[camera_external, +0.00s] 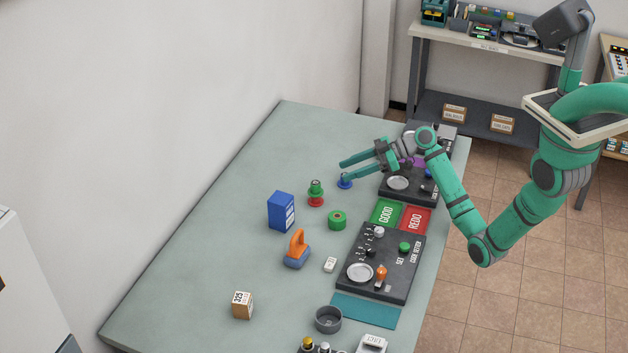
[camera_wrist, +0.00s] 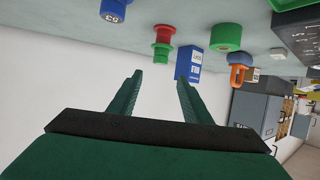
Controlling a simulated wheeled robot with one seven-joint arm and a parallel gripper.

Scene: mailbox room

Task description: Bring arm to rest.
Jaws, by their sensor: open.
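My gripper (camera_external: 343,170) is open and empty. It is held above the far part of the table (camera_external: 190,260), with its fingers pointing left. In the wrist view my gripper (camera_wrist: 155,85) shows two green fingers apart with nothing between them. My arm reaches in from the right, bent at the elbow beside the table edge. A blue knob-like piece (camera_external: 344,183) stands just below the fingers. A red and green piece (camera_external: 316,194) stands to its left; it also shows in the wrist view (camera_wrist: 163,42).
A blue box (camera_external: 281,211), a green ring (camera_external: 337,220) and an orange-handled blue tool (camera_external: 297,250) stand mid-table. Dark control panels (camera_external: 381,268) and GOOD and REDO pads (camera_external: 386,212) line the right edge. A wooden cube (camera_external: 242,305) is near. The table's left strip is clear.

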